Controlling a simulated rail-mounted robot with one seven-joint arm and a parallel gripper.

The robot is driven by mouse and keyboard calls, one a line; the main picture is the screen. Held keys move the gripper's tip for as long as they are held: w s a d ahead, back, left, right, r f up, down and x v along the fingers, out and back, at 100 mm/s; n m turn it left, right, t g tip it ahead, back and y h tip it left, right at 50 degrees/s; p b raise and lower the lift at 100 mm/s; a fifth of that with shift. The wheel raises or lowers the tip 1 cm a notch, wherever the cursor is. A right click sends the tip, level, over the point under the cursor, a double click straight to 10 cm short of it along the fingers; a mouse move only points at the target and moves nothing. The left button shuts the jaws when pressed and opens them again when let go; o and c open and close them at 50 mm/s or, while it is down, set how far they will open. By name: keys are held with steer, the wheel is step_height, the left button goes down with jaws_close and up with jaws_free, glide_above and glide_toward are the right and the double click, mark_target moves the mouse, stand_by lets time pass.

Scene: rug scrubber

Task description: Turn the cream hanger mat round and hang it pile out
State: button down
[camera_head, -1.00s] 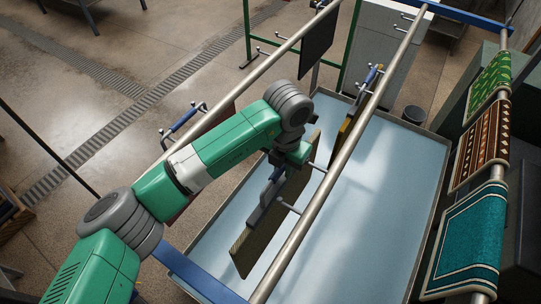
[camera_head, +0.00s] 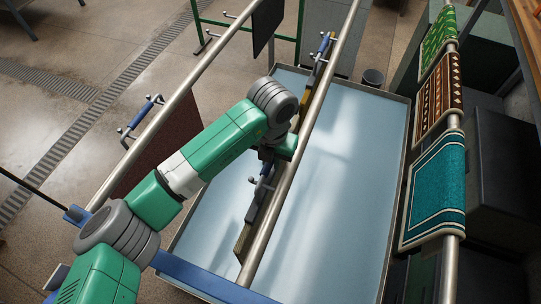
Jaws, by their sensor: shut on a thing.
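My gripper (camera_head: 268,157), partly hidden behind my wrist, is shut on the hanger bar of a mat (camera_head: 243,243). I take this to be the cream hanger mat. It hangs upright below my gripper, beside the middle rail (camera_head: 292,172), and shows almost edge-on as a narrow tan-brown strip. The rail covers part of it. Pegs (camera_head: 254,181) show close to its grey hanger bar; I cannot tell whether the hanger rests on them. Which way the pile faces is hidden.
Another hanger mat (camera_head: 309,88) hangs farther along the middle rail. A dark red mat (camera_head: 150,152) and a black one (camera_head: 267,25) hang on the left rail. A teal rug (camera_head: 437,187) and others drape the right rail. A pale blue tray floor (camera_head: 335,180) lies below.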

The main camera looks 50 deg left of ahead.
steer(key=shift+f, duration=0.1)
steer(key=c, duration=1.2)
jaws_free()
steer(key=shift+c, duration=0.2)
step_height(320, 180, up, 8)
steer(key=shift+f, duration=0.1)
